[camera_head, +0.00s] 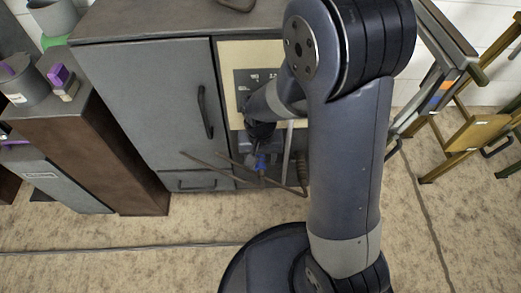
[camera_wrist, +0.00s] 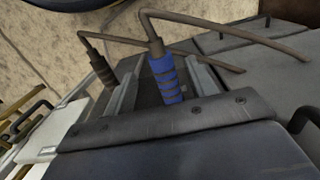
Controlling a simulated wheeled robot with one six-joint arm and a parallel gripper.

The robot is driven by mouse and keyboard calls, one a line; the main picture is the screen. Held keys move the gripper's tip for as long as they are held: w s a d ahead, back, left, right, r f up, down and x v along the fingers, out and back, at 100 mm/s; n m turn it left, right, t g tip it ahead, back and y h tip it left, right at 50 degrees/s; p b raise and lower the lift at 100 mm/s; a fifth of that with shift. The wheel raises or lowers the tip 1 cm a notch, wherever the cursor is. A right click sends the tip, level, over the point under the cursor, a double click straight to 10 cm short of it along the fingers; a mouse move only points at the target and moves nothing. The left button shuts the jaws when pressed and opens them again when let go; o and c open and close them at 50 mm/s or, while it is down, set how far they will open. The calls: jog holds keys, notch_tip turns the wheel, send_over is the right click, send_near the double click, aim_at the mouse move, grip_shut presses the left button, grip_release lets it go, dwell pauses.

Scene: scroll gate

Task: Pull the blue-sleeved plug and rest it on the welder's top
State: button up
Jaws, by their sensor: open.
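The blue-sleeved plug (camera_wrist: 164,76) shows in the wrist view with a dark cable bending from its end. In the head view it is a small blue spot (camera_head: 261,162) low at the machine's front. A dark-sleeved plug (camera_wrist: 97,62) stands to its left in the wrist view. My gripper (camera_head: 261,149) is open, with its fingers seen on either side of the blue sleeve in the wrist view. I cannot tell whether they touch it. The large grey machine (camera_head: 145,100) with a beige panel appears to be the welder. Its top (camera_head: 165,18) shows; my arm hides part of its front.
Dark cables (camera_head: 208,163) stick out low in front of the machine. A brown-sided cabinet (camera_head: 110,150) stands at left, holding a grey pot and a purple item. Wooden and metal frames (camera_head: 460,130) stand at right. The carpet (camera_head: 130,230) in front is mostly clear.

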aim_at(261, 167)
jog(key=shift+f+b, duration=0.65)
jog(key=shift+f, duration=1.7)
grip_shut()
jog(key=shift+s, duration=0.3)
jog(key=shift+s+a, duration=0.1)
jog(key=shift+s, duration=1.95)
